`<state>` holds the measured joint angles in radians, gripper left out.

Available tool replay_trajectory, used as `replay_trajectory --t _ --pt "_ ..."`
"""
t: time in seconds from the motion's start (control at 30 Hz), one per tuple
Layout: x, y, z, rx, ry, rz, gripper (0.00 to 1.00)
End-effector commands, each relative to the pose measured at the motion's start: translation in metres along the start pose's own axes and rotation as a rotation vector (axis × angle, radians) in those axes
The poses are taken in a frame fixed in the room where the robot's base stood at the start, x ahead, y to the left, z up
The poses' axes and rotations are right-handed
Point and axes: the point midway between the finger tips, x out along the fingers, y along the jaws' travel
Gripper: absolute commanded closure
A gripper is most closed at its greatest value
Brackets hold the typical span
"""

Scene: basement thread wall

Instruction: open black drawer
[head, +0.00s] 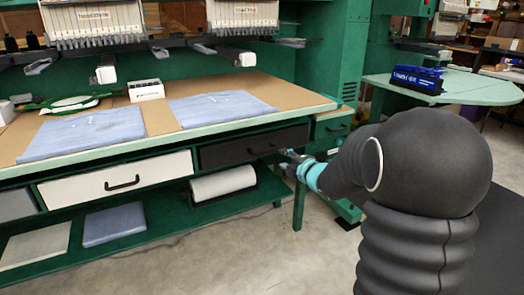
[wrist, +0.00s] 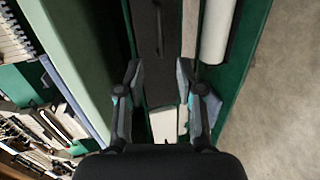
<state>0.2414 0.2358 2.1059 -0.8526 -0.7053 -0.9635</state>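The black drawer (head: 228,152) is in the green bench under the tabletop, right of a white drawer. Its front looks flush with the frame, so it appears shut. Its dark handle (head: 262,151) is near the drawer's right part, close to my gripper (head: 287,154). In the wrist view the black drawer front (wrist: 146,40) runs up the picture's middle, with the handle (wrist: 160,30) beyond the fingertips. My gripper (wrist: 158,74) is open there, its fingers spread with nothing between them. The handle looks apart from the fingers; the exact distance is hard to tell.
The white drawer (head: 117,178) is left of the black one. A white roll (head: 223,183) lies on the shelf below. Folded blue cloths (head: 84,133) lie on the tabletop. A green bench leg (head: 299,205) stands below my gripper. The concrete floor (head: 250,250) in front is clear.

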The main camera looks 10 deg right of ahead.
Motion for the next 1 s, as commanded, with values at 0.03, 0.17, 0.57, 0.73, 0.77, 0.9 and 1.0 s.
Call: replay_trajectory --t 0.03,0.17,0.57,0.73,0.77,0.9,1.0 --pt "0.003 -0.003 0.0 -0.013 0.014 0.005 0.63" --pt "0.01 -0.004 -0.001 -0.033 0.032 0.014 0.63" --pt "0.074 -0.002 -0.004 -0.031 0.032 0.014 0.63" --pt "0.105 -0.002 -0.005 -0.03 0.031 0.013 0.63" --pt "0.11 -0.002 -0.005 -0.03 0.031 0.014 0.63" --pt "0.128 -0.001 -0.005 -0.03 0.031 0.014 0.63" --pt "0.137 -0.002 -0.005 -0.03 0.03 0.013 0.63"
